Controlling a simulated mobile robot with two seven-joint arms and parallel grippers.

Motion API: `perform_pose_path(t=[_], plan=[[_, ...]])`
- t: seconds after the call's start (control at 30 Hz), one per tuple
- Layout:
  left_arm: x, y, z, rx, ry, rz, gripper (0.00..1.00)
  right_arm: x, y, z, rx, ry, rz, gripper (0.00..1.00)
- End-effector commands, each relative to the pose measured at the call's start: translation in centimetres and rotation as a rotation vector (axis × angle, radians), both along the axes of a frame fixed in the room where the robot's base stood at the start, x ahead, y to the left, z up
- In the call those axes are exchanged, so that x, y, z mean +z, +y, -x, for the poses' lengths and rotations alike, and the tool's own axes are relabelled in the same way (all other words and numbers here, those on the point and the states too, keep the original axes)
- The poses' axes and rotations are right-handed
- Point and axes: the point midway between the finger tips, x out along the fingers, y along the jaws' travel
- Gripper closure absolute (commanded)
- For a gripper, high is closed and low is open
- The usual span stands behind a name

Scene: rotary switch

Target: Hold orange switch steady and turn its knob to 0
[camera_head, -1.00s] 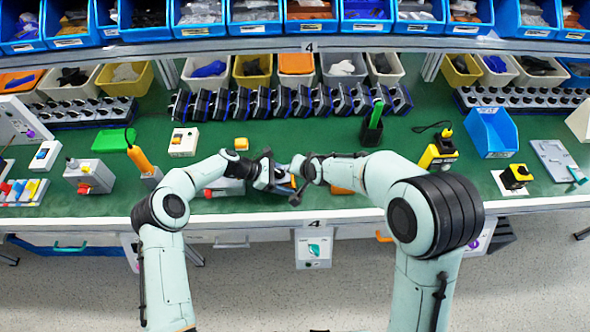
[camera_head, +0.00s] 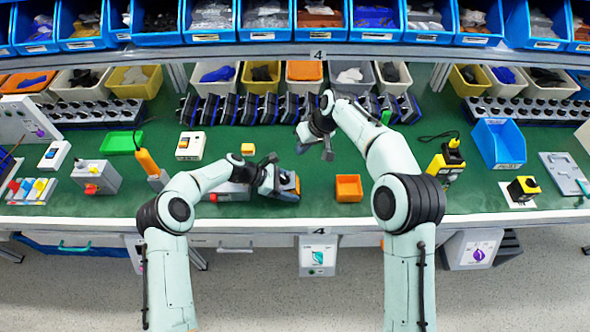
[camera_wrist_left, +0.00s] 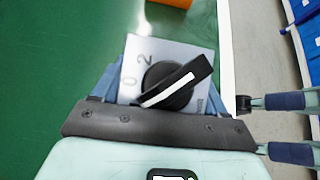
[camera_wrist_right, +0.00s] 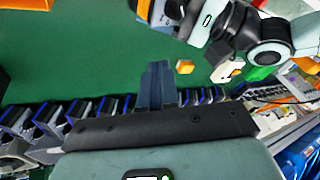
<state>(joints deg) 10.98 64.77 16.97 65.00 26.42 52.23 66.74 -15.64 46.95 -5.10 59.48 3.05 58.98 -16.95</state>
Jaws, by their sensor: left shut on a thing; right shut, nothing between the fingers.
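The orange switch (camera_head: 289,182) is near the front of the green table in the head view. My left gripper (camera_head: 282,181) is shut on it, one finger on each side. In the left wrist view, the grey plate (camera_wrist_left: 145,62) of the switch carries the marks 0 and 2. Its black knob (camera_wrist_left: 178,84) has a white stripe running from upper right to lower left. The lower-left end of the stripe lies just below the 0. My right gripper (camera_head: 316,150) is shut and empty, behind and apart from the switch. Its fingers (camera_wrist_right: 157,85) are together in the right wrist view.
An orange bin (camera_head: 349,188) stands just right of the switch. A row of blue-and-black devices (camera_head: 225,108) runs along the back. A small yellow block (camera_head: 248,148) lies behind my left gripper.

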Motion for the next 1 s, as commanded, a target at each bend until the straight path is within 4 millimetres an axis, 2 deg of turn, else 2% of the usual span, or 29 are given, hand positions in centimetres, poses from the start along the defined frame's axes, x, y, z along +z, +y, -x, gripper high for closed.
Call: perform_pose_path(t=[0.1,0.3,0.43,0.57,0.77,1.0], plan=[[0.1,0.0,0.0,0.000,-0.001,0.001,0.59,0.6,-1.5,-0.7,0.134,0.024,-0.027,1.00],[0.1,0.0,0.0,-0.001,-0.001,0.001,0.59,1.7,-3.9,-0.6,0.313,0.041,-0.085,1.00],[0.1,0.0,0.0,-0.001,-0.001,0.001,0.59,2.1,-5.0,-0.4,0.375,0.041,-0.111,1.00],[0.1,0.0,0.0,-0.001,-0.001,0.001,0.59,1.9,-5.2,-0.2,0.400,0.042,-0.121,1.00],[0.1,0.0,0.0,0.000,-0.001,0.001,0.59,-0.3,-4.0,0.0,0.405,0.045,-0.122,1.00],[0.1,0.0,0.0,0.000,-0.001,0.001,0.59,-4.9,-1.3,0.3,0.402,0.045,-0.121,1.00]])
